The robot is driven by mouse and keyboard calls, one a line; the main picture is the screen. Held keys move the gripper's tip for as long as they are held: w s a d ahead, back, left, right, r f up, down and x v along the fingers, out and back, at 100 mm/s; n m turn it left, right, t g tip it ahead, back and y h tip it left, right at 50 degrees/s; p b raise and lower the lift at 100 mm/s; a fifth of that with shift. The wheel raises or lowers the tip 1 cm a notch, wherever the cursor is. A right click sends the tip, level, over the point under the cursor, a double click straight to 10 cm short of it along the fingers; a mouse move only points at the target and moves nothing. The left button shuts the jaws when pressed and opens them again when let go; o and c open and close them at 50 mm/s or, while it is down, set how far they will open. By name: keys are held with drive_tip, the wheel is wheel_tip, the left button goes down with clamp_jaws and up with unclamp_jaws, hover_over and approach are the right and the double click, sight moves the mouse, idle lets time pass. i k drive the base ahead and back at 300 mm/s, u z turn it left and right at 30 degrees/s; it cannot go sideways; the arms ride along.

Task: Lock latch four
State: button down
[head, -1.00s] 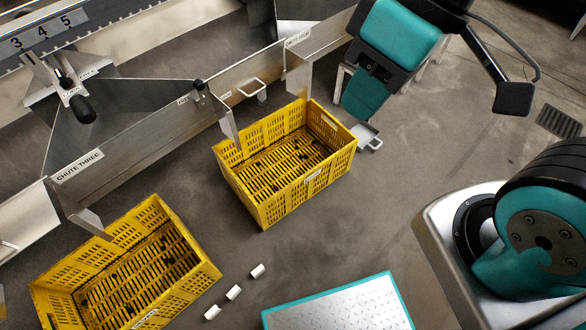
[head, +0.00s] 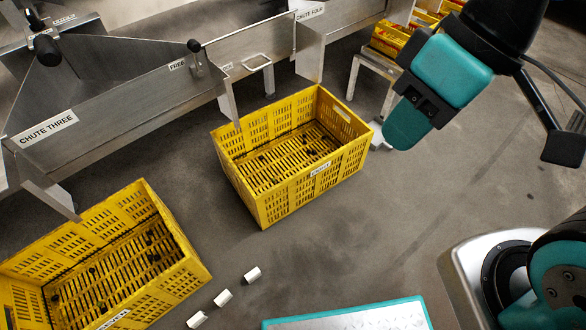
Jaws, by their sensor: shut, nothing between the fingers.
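A dark-knobbed latch (head: 195,47) stands upright on the chute wall, between a label reading FREE (head: 177,65) on its left and a small unreadable label (head: 227,66) on its right. The gate with a loop handle (head: 257,62) is just right of it, and the CHUTE FOUR sign (head: 311,13) is further right. No number shows on the latch itself. My gripper (head: 405,125) is shut and empty, pointing down, well right of the latch and apart from it.
A yellow crate (head: 283,190) stands on the floor below the gate. Another yellow crate (head: 135,312) is at lower left under the CHUTE THREE sign (head: 45,130). Several white pieces (head: 223,298) lie between them. More crates (head: 392,42) stand behind my arm.

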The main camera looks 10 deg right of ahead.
sight(193, 46)
drive_tip(key=k, duration=0.65)
drive_tip(key=u, duration=0.5)
drive_tip(key=i, duration=1.2)
drive_tip(key=u, duration=0.25)
